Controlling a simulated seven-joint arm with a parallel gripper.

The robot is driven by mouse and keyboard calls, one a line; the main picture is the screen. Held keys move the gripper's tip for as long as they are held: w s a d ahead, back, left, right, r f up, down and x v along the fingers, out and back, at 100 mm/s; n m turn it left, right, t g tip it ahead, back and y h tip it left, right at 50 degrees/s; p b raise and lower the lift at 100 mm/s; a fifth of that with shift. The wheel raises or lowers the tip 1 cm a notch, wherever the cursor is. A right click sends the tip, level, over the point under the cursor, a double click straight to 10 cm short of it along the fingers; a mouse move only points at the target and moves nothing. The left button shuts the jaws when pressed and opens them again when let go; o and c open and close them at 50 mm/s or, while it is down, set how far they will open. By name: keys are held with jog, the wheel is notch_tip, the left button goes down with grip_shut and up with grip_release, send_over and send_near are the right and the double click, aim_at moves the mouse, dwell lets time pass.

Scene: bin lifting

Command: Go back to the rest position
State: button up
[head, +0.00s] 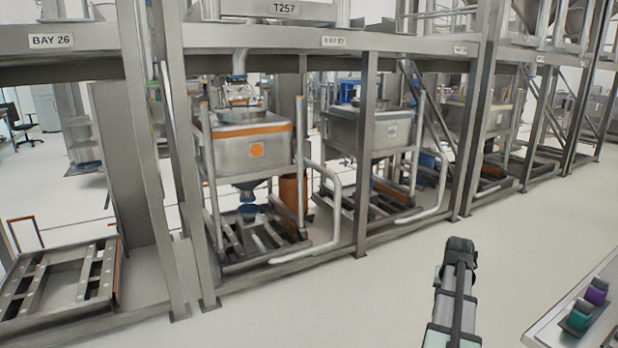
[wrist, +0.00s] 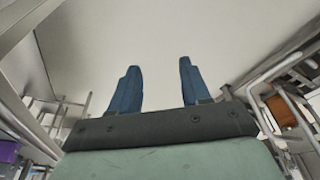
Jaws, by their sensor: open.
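My gripper (wrist: 158,90) shows in the wrist view with two blue fingers set well apart. It is open, with nothing between the fingers and pale floor or wall behind them. In the head view my arm rises from the bottom edge, right of the middle, over clear floor. The fingers cannot be made out there. The arm touches nothing in view.
A steel bin with an orange band (head: 256,151) stands in the rack, with another bin (head: 392,128) to its right. The bay at left holds an empty low frame (head: 60,283). A bench (head: 562,318) with green and purple items is at lower right. The floor (head: 380,290) between is clear.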

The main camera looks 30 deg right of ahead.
jog(key=w+a+f+n+y, duration=0.15)
jog(key=w+a+f, duration=0.35)
jog(key=a, duration=0.5)
jog(key=w+a+f+n, duration=0.2)
jog(key=w+a+f, duration=0.2)
jog(key=a, duration=0.5)
jog(key=w+a+f+n, duration=0.2)
jog(key=w+a+f, duration=0.3)
jog(key=a, duration=0.5)
jog(key=s+a+f+n+g, duration=0.1)
jog(key=a+f+n, duration=0.15)
jog(key=a, duration=0.65)
jog(key=s+a+f+n, duration=0.15)
jog(key=a+f, duration=0.25)
jog(key=a, duration=0.5)
jog(key=s+a+f+n+g, duration=0.1)
jog(key=a+f, duration=0.2)
jog(key=a, duration=0.6)
jog(key=s+f+g, duration=0.2)
jog(key=s+f, duration=0.5)
jog(key=s, duration=0.3)
jog(key=s+f+g, duration=0.2)
jog(key=s+f, duration=0.5)
jog(key=s, duration=0.3)
jog(key=s+a+f+g, duration=0.1)
jog(key=s+f+g, duration=0.1)
jog(key=s+f, duration=0.5)
jog(key=s, duration=0.3)
jog(key=shift+s+y, duration=0.2)
jog(key=shift+y, duration=0.15)
